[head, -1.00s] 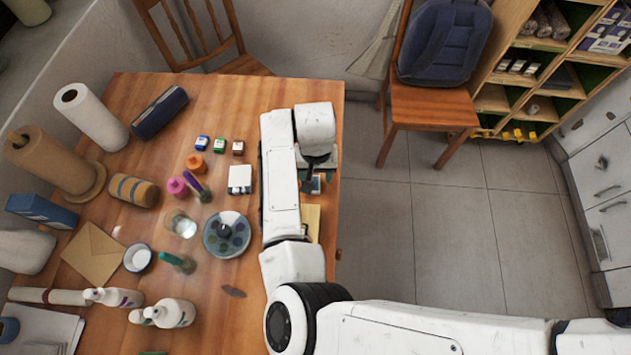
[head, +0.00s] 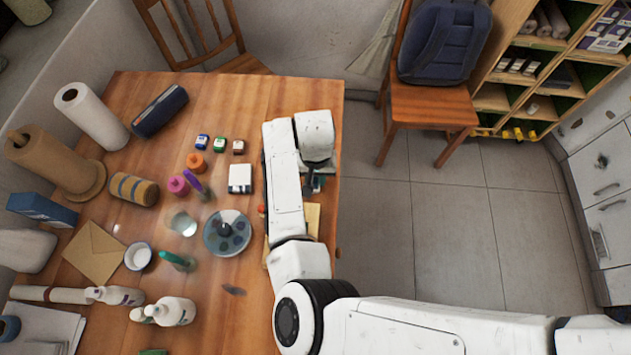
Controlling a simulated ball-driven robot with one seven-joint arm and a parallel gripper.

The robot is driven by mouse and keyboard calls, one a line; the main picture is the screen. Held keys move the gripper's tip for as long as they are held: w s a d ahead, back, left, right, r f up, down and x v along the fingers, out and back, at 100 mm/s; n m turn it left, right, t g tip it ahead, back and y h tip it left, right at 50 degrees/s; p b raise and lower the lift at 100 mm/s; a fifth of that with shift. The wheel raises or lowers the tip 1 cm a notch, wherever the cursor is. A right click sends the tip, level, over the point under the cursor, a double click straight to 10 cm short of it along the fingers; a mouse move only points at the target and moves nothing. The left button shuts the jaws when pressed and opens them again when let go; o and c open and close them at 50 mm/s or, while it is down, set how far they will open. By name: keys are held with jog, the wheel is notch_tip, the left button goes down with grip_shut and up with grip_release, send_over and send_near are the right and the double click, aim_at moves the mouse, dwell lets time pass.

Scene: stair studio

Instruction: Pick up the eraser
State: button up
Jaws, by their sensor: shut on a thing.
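My gripper (head: 313,187) is at the right edge of the wooden table, below the white wrist of my arm. It is seen from above and mostly covered by the wrist. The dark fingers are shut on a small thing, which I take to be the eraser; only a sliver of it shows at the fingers. Its shape, and whether it is clear of the surface below, cannot be made out.
A light wooden block or pad (head: 312,220) lies beside my forearm on the table (head: 225,105). Left of the arm are a white box (head: 240,178), a round palette (head: 213,236), a glass (head: 183,224) and small jars. A chair (head: 430,108) with a backpack stands right.

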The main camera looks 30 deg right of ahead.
aim_at(315, 179)
jog(key=shift+r, duration=0.15)
grip_shut()
jog(key=shift+r, duration=0.3)
notch_tip(315, 179, up, 2)
jog(key=shift+r, duration=0.15)
jog(key=s+a+r, duration=0.1)
jog(key=s+r, duration=0.8)
jog(key=s, duration=0.5)
jog(key=shift+a+r+b, duration=0.15)
jog(key=shift+r+b, duration=0.15)
jog(key=shift+r, duration=0.1)
